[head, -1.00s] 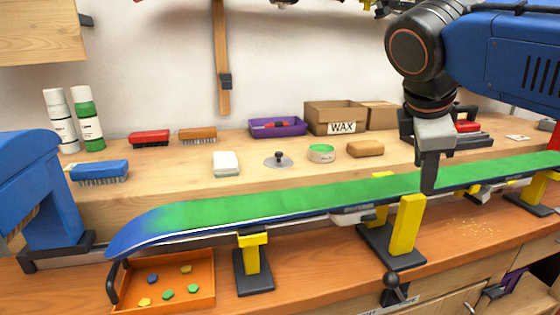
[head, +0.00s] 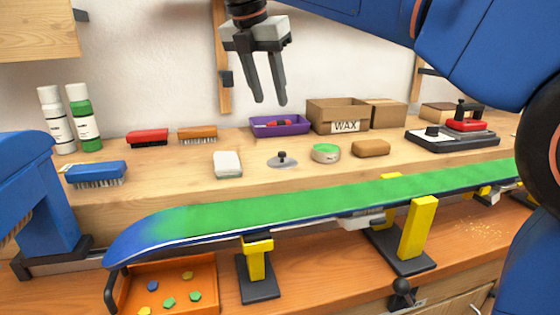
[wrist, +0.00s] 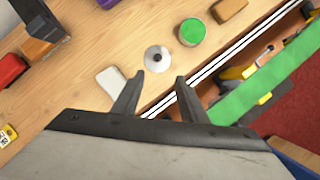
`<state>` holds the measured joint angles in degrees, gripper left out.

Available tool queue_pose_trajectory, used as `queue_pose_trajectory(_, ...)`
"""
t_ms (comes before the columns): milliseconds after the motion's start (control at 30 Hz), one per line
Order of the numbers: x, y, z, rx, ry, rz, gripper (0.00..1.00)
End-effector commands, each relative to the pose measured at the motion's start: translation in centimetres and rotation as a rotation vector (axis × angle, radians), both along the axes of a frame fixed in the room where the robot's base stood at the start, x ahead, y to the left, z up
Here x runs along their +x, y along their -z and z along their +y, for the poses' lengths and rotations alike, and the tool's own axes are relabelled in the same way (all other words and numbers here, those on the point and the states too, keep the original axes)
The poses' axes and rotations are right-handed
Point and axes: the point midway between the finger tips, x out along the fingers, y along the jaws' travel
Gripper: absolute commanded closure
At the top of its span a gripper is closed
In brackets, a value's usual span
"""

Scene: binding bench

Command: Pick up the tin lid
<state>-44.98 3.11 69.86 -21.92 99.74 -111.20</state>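The tin lid (head: 283,160) is a small round silver disc with a dark knob, lying flat on the wooden bench between a white block and a round tin with green contents (head: 326,153). The lid also shows in the wrist view (wrist: 157,58), beyond my fingertips. My gripper (head: 270,102) is in the air above the bench, fingers pointing down. Its two fingers are apart with nothing between them; they show in the wrist view too (wrist: 160,80). The lid is apart from the gripper and fully visible.
The white block (head: 227,164) lies left of the lid, and a brown block (head: 371,148) right of the tin. A purple tray (head: 280,126) and the WAX box (head: 337,115) stand behind. A green-topped ski or board (head: 300,197) runs along the front on yellow supports.

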Motion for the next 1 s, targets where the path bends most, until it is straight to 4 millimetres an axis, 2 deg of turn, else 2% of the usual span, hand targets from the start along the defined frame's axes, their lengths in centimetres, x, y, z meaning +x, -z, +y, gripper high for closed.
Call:
queue_pose_trajectory(600,3.4,9.4,-1.9,-0.001,0.000,0.002,0.61)
queue_pose_trajectory(1000,4.6,12.4,-2.2,-0.001,0.000,0.002,0.61)
